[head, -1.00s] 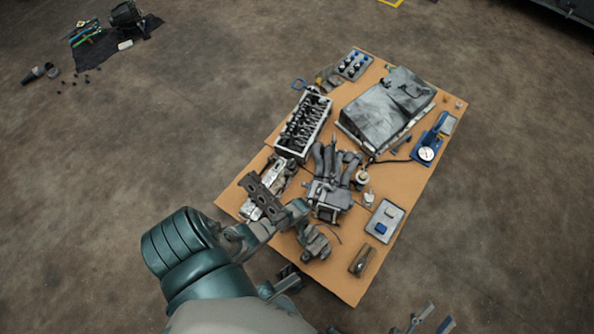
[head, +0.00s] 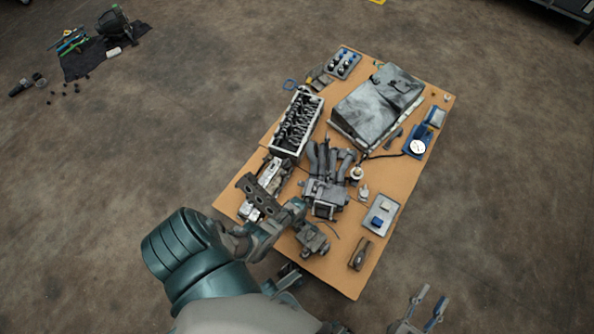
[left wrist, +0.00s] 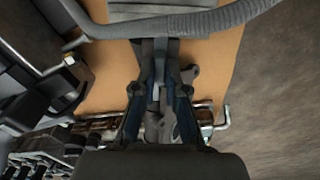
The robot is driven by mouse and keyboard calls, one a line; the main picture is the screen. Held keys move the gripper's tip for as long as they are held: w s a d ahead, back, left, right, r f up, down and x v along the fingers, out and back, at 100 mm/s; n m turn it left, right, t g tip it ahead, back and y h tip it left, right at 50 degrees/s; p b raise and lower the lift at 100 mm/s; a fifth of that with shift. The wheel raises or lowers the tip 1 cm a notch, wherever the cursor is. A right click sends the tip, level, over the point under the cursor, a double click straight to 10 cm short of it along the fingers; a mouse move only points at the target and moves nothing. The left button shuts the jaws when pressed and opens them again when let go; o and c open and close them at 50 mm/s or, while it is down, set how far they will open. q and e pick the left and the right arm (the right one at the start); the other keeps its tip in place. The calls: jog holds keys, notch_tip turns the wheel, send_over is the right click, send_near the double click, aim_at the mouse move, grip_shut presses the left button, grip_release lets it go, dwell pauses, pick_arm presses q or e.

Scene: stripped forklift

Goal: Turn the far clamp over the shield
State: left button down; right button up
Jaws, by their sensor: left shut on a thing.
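In the left wrist view my left gripper (left wrist: 160,92) is shut on a small grey metal part (left wrist: 162,125), which I take to be the clamp; its fingers hide much of it. In the head view my left arm reaches the table's near left edge, and the gripper tips there are hard to make out among the parts. A thick grey tube (left wrist: 205,22) crosses the left wrist view beyond the fingers. I cannot tell for sure which piece is the shield. My right gripper (head: 430,299) is open and empty, off the table's near right edge.
The tan table (head: 350,275) carries a grey manifold (head: 325,175), a cylinder head (head: 296,122), a big grey cover (head: 375,105), a blue gauge pump (head: 418,146) and a small tray (head: 382,215). Tools lie on a dark mat (head: 80,65).

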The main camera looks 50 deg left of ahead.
dwell(0.5)
pick_arm(q)
jog(key=c, duration=1.2)
grip_release()
notch_tip(320, 180, up, 12)
jog(key=shift+f, duration=0.15)
